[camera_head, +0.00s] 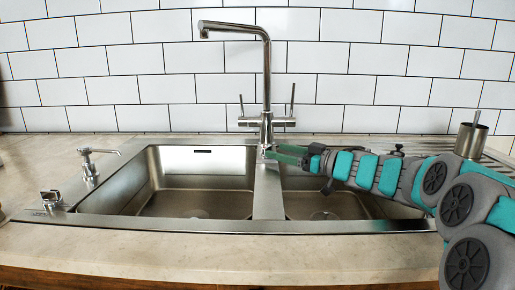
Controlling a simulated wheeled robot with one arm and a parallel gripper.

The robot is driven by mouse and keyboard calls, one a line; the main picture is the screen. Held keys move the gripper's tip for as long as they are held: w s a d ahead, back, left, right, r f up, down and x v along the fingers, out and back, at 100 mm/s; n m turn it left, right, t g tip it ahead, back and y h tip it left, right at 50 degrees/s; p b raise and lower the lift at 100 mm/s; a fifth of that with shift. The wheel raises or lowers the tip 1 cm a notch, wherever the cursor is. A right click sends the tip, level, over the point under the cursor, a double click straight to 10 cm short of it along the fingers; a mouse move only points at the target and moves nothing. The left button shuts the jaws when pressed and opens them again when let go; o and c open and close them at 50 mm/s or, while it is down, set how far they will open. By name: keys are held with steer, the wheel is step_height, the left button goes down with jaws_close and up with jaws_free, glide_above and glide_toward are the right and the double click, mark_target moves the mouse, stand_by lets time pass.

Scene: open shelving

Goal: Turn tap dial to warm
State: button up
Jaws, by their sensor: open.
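A tall chrome tap (266,80) stands behind the divider of a double steel sink, its spout bent to the left. It has two upright lever handles, a left one (241,107) and a right one (292,100), on a crossbar. No round dial or warm mark can be made out. My gripper (270,155) reaches in from the right, over the right basin, with its tips at the tap's base, below the crossbar. It appears to hold nothing. Whether it touches the tap cannot be told.
The left basin (150,200) is empty. A small chrome dispenser (90,163) and a small chrome fitting (51,198) stand left of the sink. A metal cup (470,140) stands behind my arm at right. The white tiled wall (150,60) is close behind the tap.

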mark_target(258, 154)
steer(key=shift+x, duration=3.9)
steer(key=shift+s+a+f, duration=0.1)
steer(key=shift+s, duration=0.05)
steer(key=shift+p, duration=0.3)
jaws_close()
